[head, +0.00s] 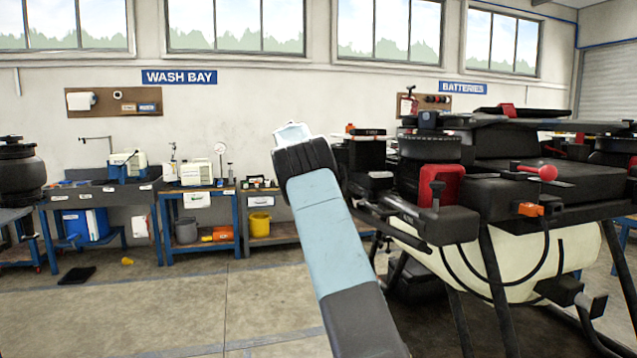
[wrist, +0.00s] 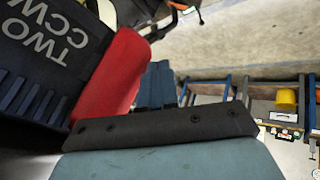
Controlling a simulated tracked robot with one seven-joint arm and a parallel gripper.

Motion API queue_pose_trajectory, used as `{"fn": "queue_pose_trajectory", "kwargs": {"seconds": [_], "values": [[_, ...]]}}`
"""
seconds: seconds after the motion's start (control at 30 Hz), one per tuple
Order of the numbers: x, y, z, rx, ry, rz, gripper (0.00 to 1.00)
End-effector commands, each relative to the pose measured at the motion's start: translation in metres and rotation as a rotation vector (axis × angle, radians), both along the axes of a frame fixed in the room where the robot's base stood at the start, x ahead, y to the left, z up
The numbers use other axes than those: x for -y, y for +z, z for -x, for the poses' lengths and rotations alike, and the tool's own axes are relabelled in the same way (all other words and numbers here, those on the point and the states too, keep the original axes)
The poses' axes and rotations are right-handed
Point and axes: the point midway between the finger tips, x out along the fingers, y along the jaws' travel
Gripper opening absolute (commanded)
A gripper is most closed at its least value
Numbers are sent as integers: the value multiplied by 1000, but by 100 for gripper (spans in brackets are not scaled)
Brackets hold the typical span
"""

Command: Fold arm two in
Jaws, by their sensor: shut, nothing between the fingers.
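The spray drone (head: 500,180) stands on dark legs at the right in the head view, with a pale tank under its black body. In the wrist view, a dark ribbed part marked "TWO CCW" (wrist: 60,50) fills the upper left, with a red rounded part (wrist: 112,80) along its side. My gripper (wrist: 158,85) shows as dark blue fingers, shut and empty, just right of the red part. Whether they touch it is unclear. In the head view my arm reaches up left of the drone and my fingers cannot be made out.
Blue-legged benches line the back wall, with a yellow bucket (head: 260,224) on a lower shelf. The floor at the left is mostly clear.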

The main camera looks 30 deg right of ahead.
Motion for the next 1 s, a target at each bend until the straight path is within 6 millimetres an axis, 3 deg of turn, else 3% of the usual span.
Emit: {"fn": "queue_pose_trajectory", "kwargs": {"seconds": [0.1,0.5,0.7,1.0], "values": [[-25,-1,-11,3,13,-4,0],[-71,59,-3,7,13,-7,0],[-83,75,-1,5,14,-7,0],[-86,83,4,6,18,-16,0]]}}
